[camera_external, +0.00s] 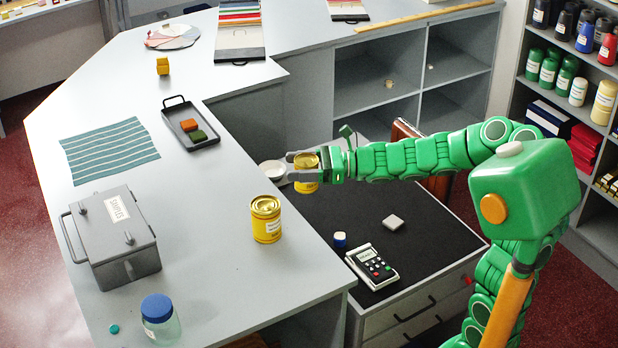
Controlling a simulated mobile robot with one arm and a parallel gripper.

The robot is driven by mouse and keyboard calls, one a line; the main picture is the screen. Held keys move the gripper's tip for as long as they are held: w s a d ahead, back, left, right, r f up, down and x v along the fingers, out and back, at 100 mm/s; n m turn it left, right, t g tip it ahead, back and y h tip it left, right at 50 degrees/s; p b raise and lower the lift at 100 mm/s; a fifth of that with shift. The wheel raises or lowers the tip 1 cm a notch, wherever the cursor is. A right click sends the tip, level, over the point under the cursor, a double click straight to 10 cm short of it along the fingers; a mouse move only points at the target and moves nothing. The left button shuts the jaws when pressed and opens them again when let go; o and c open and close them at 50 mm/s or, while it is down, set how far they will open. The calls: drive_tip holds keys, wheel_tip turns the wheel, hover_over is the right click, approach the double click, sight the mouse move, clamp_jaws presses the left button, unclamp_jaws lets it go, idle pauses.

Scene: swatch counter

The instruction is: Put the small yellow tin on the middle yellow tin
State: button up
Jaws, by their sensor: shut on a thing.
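A small yellow tin (306,187) with a pale label is held upright between the fingers of my gripper (304,164). The gripper is shut on it, and the fingers hide part of its sides. A larger yellow tin (266,226) with a white label stands upright on the grey counter near its inner edge. In the picture, the held tin is apart from it, above and to the right. How high the held tin is above the surfaces is hard to tell.
A grey samples box (112,243), a blue-lidded jar (160,326) and a black tray (176,109) with two blocks stand on the counter (215,290). A small yellow object (162,66) is farther back. A card reader (372,268) lies on the dark desk (440,238). Counter around the standing tin is clear.

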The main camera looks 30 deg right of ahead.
drive_tip(key=shift+w+a+f, duration=0.1)
drive_tip(key=shift+w+a, duration=0.2)
drive_tip(key=shift+w, duration=0.1)
drive_tip(key=w+a+f, duration=0.1)
drive_tip(key=w+f, duration=0.2)
drive_tip(key=w, duration=0.1)
drive_tip(key=w+a+f, duration=0.2)
drive_tip(key=w+f, duration=0.1)
drive_tip(key=w, duration=0.1)
drive_tip(key=w+a+f, duration=0.1)
drive_tip(key=w+f, duration=0.2)
drive_tip(key=w, duration=0.1)
drive_tip(key=shift+a+f, duration=0.3)
drive_tip(key=shift+a, duration=0.05)
drive_tip(key=shift+w+f, duration=0.1)
drive_tip(key=shift+f, duration=1.35)
drive_tip(key=shift+f, duration=0.15)
drive_tip(key=o, duration=1.3)
drive_tip(key=shift+c, duration=0.2)
